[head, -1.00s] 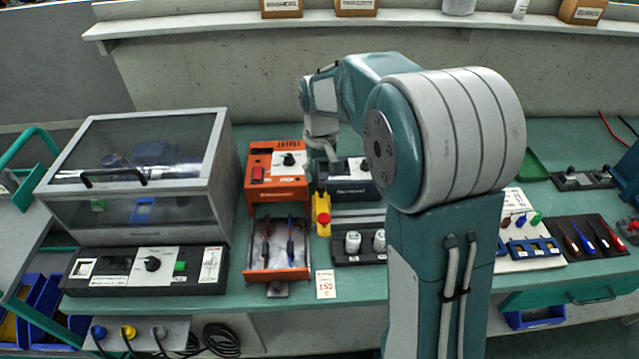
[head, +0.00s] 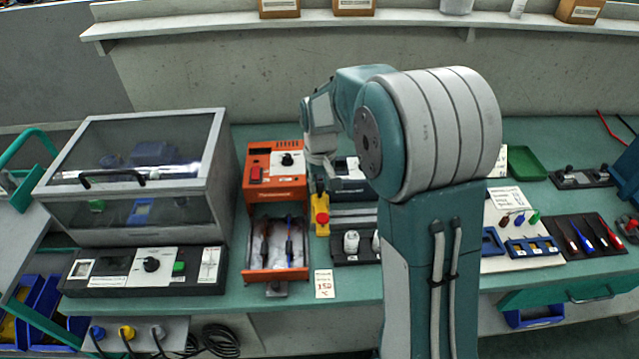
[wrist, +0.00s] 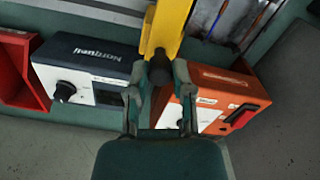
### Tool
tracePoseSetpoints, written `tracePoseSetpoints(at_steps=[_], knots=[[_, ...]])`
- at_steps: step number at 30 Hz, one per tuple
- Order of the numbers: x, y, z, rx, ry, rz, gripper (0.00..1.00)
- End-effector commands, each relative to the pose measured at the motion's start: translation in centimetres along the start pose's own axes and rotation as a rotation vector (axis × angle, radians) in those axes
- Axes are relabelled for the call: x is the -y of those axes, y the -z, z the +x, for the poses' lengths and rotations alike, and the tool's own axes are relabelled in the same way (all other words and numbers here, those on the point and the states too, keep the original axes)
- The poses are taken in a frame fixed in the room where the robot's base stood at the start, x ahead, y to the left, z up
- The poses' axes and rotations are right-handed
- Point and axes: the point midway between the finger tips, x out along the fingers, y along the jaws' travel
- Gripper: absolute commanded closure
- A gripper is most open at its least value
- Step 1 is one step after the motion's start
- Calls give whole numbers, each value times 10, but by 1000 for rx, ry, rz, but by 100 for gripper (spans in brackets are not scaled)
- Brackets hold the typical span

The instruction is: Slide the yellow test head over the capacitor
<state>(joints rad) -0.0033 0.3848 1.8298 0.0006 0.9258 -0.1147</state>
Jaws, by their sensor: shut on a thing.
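The yellow test head (head: 320,228) with its red knob stands on the bench just right of the orange unit in the head view. Its yellow body also shows at the top of the wrist view (wrist: 168,28). My gripper (wrist: 159,76) is shut on the dark grip at the near end of the test head. In the head view my gripper (head: 319,186) is at the far end of the yellow body. White capacitors (head: 351,241) stand upright in a black holder (head: 346,258) to the right of the test head. My arm partly hides the holder.
The orange unit (head: 276,172) with its open tray is close on the left. A dark blue and white meter (wrist: 90,68) is beside the gripper. A clear-lidded box (head: 140,170) stands farther left. A tag reading 150 (head: 324,284) is at the front edge.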

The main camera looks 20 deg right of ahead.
Motion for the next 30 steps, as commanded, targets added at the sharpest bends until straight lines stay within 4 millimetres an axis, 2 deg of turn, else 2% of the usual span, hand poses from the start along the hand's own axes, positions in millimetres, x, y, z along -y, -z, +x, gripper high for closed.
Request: tracePoseSetpoints(at_steps=[9, 12, 22, 23, 24, 25, 30], knots=[[-53, -17, 2, 3, 0, 6, 100], [-64, -21, 2, 3, 0, 4, 100], [-66, -22, 2, 4, 0, -1, 100], [-66, -22, 2, 4, 0, -1, 66], [-66, -22, 2, 4, 0, 0, 48], [-66, -22, 2, 4, 0, 0, 36], [-66, -22, 1, 3, 0, 0, 36]])
